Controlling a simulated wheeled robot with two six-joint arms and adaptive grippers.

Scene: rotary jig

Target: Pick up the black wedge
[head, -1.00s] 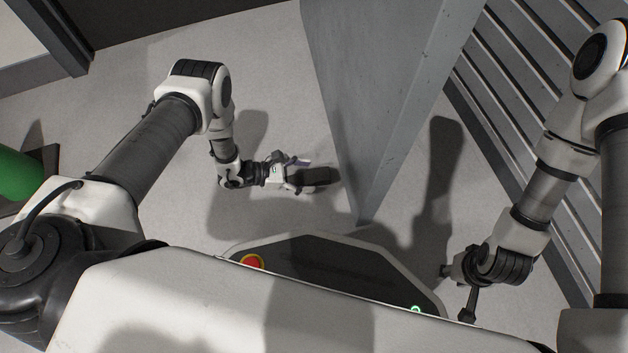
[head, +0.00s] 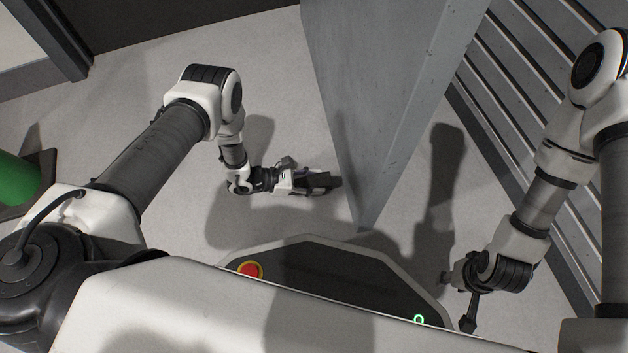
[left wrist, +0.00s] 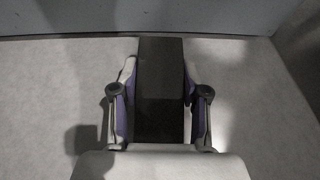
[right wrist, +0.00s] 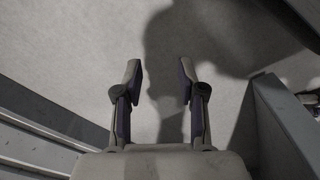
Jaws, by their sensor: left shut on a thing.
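The black wedge (left wrist: 160,90) is a dark block between the fingers of my left gripper in the left wrist view. My left gripper (head: 312,181) is shut on it, one finger pad against each side. In the head view the wedge's dark end (head: 334,182) sticks out past the fingertips, close to the grey panel. I cannot tell whether the wedge touches the floor. My right gripper (right wrist: 159,80) is open and empty over bare floor in the right wrist view. In the head view its fingers are mostly hidden.
A tall grey panel (head: 385,90) stands just right of my left gripper, between my two arms. Ribbed grey slats (head: 530,110) run along the right side. A green cylinder (head: 15,180) lies at the far left. The floor (head: 270,75) around my left gripper is clear.

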